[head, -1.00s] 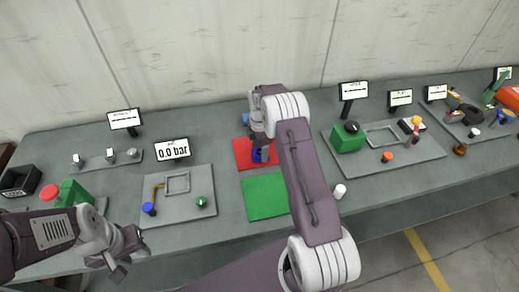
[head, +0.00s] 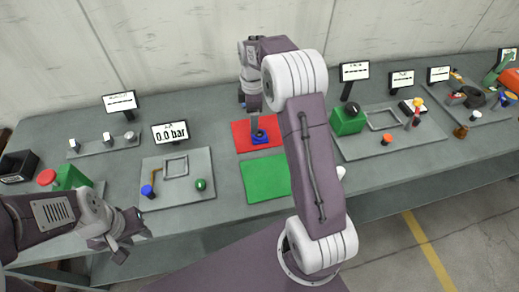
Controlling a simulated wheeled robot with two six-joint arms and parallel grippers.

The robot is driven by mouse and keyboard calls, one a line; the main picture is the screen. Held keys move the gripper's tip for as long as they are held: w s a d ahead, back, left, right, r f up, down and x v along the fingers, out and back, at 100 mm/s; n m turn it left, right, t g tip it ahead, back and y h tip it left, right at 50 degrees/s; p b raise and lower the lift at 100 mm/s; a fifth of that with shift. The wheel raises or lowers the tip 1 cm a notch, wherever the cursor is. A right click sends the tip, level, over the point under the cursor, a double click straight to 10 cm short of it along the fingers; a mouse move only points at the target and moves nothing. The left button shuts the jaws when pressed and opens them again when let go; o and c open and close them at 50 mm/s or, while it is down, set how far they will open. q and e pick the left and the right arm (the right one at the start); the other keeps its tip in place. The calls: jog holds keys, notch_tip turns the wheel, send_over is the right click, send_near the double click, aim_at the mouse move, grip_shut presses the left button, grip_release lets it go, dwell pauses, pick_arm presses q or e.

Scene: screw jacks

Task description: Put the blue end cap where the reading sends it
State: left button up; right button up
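The blue end cap (head: 261,138) sits on the red mat (head: 241,141), with a dark top. My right gripper (head: 254,113) points down just above it; the fingers are small and partly hidden by each other, so I cannot tell whether they are apart. My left gripper (head: 133,246) is at the lower left, off the table's front edge, with its fingers apart and nothing between them. The reading is on a display (head: 170,133) that shows 0.0 bar. The green mat (head: 264,178) lies in front of the red mat, bare where visible.
A grey plate (head: 177,198) left of the mats carries a blue-knobbed lever (head: 147,191) and a green ball (head: 200,184). Right of my arm, another plate holds a green box (head: 346,121) and an orange knob (head: 387,139). A white piece (head: 341,172) is partly hidden by my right arm.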

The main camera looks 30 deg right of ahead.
jog(key=s+a+f+m, duration=0.1)
jog(key=s+a+m, duration=0.3)
jog(key=s+m, duration=0.3)
jog(key=s+a+f+m+t, duration=0.1)
jog(key=s+a+m, duration=0.3)
jog(key=s, duration=1)
jog(key=f+m, duration=0.1)
jog(key=m, duration=0.2)
jog(key=shift+s+a+f, duration=0.15)
jog(key=shift+f, duration=0.1)
